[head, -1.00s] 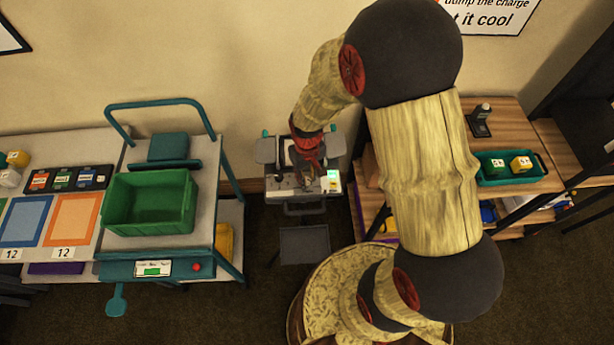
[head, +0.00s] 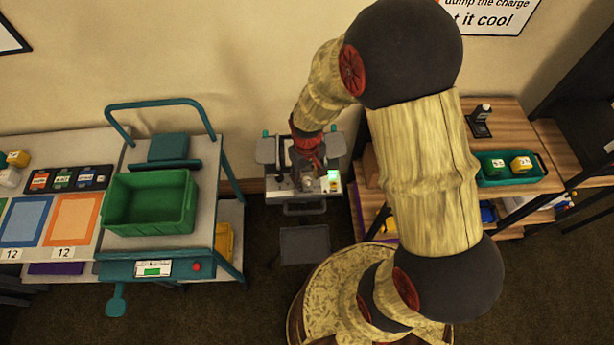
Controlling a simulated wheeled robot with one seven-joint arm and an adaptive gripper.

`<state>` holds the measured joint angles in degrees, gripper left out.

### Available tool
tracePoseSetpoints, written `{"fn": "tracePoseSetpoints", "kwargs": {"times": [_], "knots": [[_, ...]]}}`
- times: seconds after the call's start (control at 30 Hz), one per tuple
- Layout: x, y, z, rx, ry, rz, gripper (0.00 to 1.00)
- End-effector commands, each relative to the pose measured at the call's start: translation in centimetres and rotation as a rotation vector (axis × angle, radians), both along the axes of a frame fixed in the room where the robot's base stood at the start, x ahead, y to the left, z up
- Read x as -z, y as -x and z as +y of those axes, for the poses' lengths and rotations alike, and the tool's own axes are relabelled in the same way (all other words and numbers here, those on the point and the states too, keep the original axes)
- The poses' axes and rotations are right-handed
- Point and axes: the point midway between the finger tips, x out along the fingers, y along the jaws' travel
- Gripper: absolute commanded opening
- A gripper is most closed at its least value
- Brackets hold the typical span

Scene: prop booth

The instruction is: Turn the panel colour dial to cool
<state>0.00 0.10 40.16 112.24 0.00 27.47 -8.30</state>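A small grey machine (head: 273,184) stands against the wall in the middle of the head view, with a lit green display (head: 333,176) on the right of its top. The colour dial cannot be made out; it is too small or hidden by my gripper. My gripper (head: 309,182) points down at the machine's top, just left of the display. Its fingers are small and dark, so I cannot tell whether they are open or shut, or whether they touch anything.
A teal cart with a green bin (head: 150,203) stands to the left, beside a table with coloured mats (head: 73,219). A wooden shelf to the right bears a teal tray (head: 511,181) with two blocks. A grey step (head: 304,245) is in front of the machine.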

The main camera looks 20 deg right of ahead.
Motion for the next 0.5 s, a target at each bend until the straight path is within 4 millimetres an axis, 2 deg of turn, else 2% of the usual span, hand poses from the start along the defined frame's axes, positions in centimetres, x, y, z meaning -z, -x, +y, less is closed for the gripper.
{"fn": "tracePoseSetpoints", "kwargs": {"times": [0.27, 0.37, 0.5], "knots": [[-0.3, 0.0, 0.0, 0.000, 0.000, -0.001, 0.39], [-1.3, -0.1, 0.0, 0.000, 0.001, -0.003, 0.39], [-3.9, -0.2, 0.0, 0.000, 0.000, -0.006, 0.39]]}}
